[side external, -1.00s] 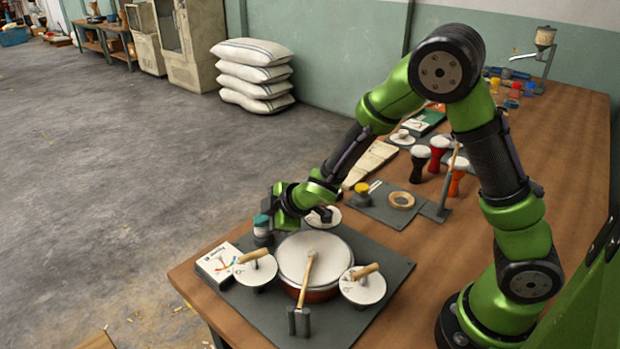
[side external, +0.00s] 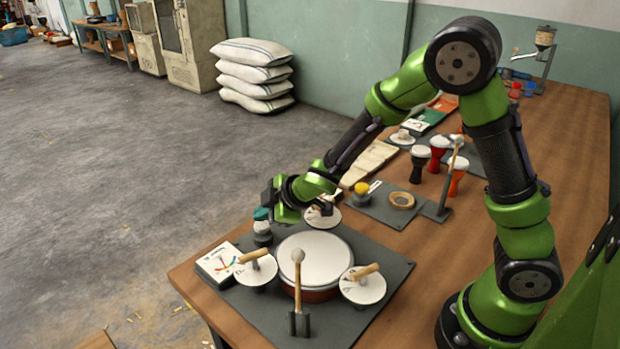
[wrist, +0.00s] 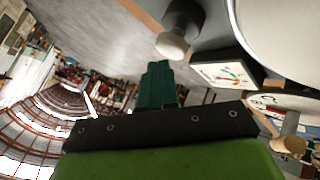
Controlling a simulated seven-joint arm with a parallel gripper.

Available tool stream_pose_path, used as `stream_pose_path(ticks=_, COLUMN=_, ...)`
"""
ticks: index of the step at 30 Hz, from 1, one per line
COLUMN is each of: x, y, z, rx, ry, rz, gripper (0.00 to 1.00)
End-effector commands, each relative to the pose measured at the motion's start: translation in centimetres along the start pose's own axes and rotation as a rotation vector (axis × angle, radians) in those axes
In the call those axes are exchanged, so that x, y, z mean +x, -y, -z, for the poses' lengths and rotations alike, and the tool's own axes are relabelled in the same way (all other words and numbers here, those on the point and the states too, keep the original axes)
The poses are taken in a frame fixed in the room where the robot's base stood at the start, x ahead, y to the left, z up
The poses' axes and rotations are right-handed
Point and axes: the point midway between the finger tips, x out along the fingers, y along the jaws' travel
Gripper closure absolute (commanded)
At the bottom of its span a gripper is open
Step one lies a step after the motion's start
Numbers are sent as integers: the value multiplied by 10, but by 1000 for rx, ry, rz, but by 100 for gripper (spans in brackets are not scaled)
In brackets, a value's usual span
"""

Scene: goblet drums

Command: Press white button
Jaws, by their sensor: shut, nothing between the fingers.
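The white button (side external: 262,227) is a small round white cap on a dark post, at the back left of the grey drum board (side external: 370,318). In the wrist view the button (wrist: 172,45) shows just beyond my fingertips. My gripper (side external: 261,214) is shut and empty, its teal fingers pointing down right over the button; the fingers also show in the wrist view (wrist: 158,68). A thin gap seems to lie between tips and cap, but contact is hard to tell.
A white-topped drum (side external: 315,258) stands beside the button, with a mallet (side external: 298,285) in a holder in front. White discs with wooden handles (side external: 255,268) (side external: 362,285) and a gauge box (side external: 216,263) sit close by. Small drums (side external: 419,162) stand farther back.

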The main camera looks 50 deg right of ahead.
Motion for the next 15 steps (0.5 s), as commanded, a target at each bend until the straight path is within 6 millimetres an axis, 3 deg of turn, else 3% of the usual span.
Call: stream_pose_path(ticks=15, x=-8, y=-7, z=7, rx=1, ry=-5, rz=-3, gripper=100)
